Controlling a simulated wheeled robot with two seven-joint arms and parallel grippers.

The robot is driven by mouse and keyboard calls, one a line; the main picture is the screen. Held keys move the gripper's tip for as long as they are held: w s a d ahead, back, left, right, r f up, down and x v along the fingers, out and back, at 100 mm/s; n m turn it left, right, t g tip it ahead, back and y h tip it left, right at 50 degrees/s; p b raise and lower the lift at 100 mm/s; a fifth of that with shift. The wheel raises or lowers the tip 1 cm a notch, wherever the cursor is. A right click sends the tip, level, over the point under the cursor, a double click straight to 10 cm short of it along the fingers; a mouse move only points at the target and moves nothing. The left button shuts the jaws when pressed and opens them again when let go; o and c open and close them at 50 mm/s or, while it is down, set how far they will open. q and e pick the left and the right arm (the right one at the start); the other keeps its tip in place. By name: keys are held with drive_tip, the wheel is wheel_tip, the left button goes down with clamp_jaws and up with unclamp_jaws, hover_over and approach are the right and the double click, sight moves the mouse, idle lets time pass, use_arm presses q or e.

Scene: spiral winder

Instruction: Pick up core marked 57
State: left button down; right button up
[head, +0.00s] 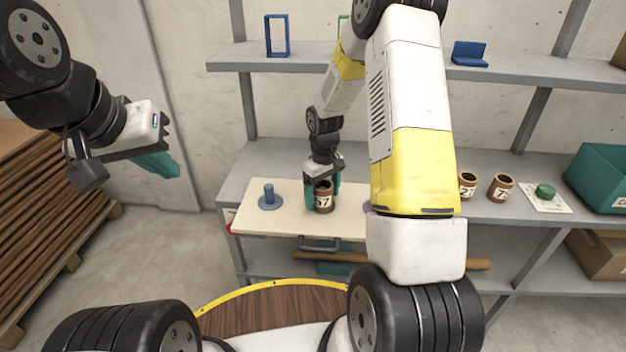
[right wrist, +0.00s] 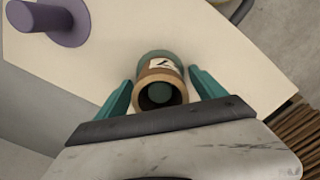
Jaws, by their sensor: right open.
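The core marked 57 (head: 323,197) is a brown cylinder with a white label, standing on a cream board on the shelf in the head view. In the right wrist view the core (right wrist: 160,78) shows its open end and part of the label, between the teal fingers. My right gripper (head: 322,195) is open, with one finger on each side of the core; gaps show beside it in the wrist view. My left gripper (head: 165,165) hangs in the air at the left, away from the board; its teal fingers look close together, but their opening is unclear.
On the cream board (head: 255,222), a blue-grey peg on a round base (head: 269,196) stands left of the core. My right arm hides part of the shelf.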

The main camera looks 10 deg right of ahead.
drive_tip(key=shift+f, duration=0.15)
drive_tip(key=c, duration=1.4)
drive_tip(key=shift+c, duration=0.4)
